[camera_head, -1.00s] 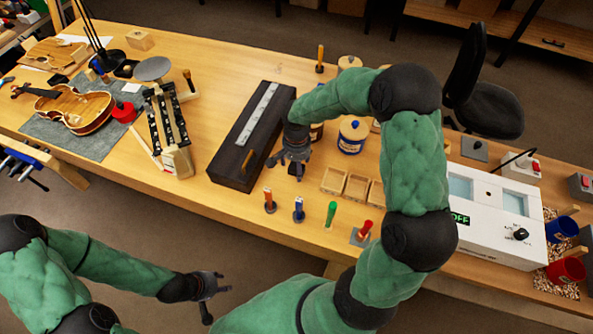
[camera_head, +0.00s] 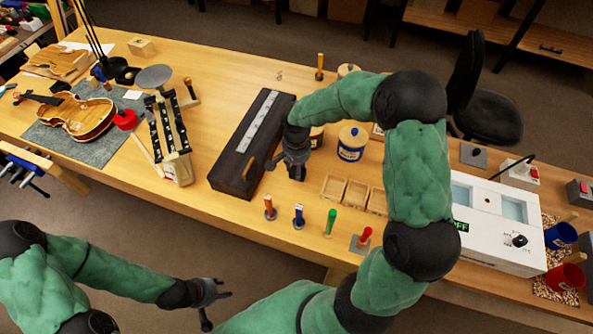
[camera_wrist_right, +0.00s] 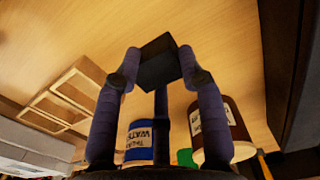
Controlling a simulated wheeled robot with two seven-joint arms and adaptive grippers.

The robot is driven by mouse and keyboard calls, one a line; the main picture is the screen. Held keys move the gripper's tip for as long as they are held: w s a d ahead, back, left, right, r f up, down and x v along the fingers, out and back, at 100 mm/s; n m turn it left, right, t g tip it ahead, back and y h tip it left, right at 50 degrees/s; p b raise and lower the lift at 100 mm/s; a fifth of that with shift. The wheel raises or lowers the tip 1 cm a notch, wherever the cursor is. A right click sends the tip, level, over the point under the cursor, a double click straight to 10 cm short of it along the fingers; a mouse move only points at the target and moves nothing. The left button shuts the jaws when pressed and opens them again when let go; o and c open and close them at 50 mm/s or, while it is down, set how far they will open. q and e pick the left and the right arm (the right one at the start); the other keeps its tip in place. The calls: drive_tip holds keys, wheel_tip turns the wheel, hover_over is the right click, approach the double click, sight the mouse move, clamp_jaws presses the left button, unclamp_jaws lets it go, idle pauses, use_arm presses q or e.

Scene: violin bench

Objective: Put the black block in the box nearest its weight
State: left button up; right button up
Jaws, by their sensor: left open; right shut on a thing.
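The black block (camera_wrist_right: 158,62) is held between the fingertips of my right gripper (camera_wrist_right: 160,72) in the right wrist view. In the head view my right gripper (camera_head: 296,170) is shut on it, just right of the long dark case and left of the boxes. Three small open wooden boxes stand in a row, the left box (camera_head: 323,195), the middle box (camera_head: 346,202) and the right box (camera_head: 369,209), the last partly hidden by my right arm. I see no weight marks on them. My left gripper (camera_head: 218,292) is open and empty in front of the bench.
A long dark case (camera_head: 228,178) lies left of my right gripper. Several coloured-handled tools, including a green one (camera_head: 330,222), stand in front of the boxes. A blue-labelled jar (camera_head: 351,146) stands behind them. A white machine (camera_head: 490,240) reading OFF is at right.

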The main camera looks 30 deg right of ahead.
wheel_tip(320, 180, up, 8)
drive_tip(key=shift+f+p, duration=0.1)
drive_tip(key=shift+p, duration=0.9)
drive_tip(key=a+f+n, duration=0.2)
drive_tip(key=a+n, duration=0.1)
drive_tip(key=a+f+n, duration=0.2)
drive_tip(key=a+n, duration=0.1)
drive_tip(key=a+f+n, duration=0.2)
drive_tip(key=a+n, duration=0.2)
drive_tip(key=s+d+r+m+p, duration=0.45)
drive_tip(key=s+d, duration=0.25)
drive_tip(key=d, duration=0.4)
drive_tip(key=s+d+r+m+p, duration=0.45)
drive_tip(key=s+d, duration=0.35)
drive_tip(key=d, duration=0.4)
drive_tip(key=shift+m, duration=0.5)
wheel_tip(320, 180, down, 11)
drive_tip(key=b, duration=0.3)
drive_tip(key=shift+a, duration=0.1)
drive_tip(key=shift+f+b, duration=0.35)
drive_tip(key=shift+b, duration=0.1)
drive_tip(key=shift+a+f+b, duration=0.1)
drive_tip(key=shift+f+b, duration=0.1)
drive_tip(key=shift+b, duration=0.1)
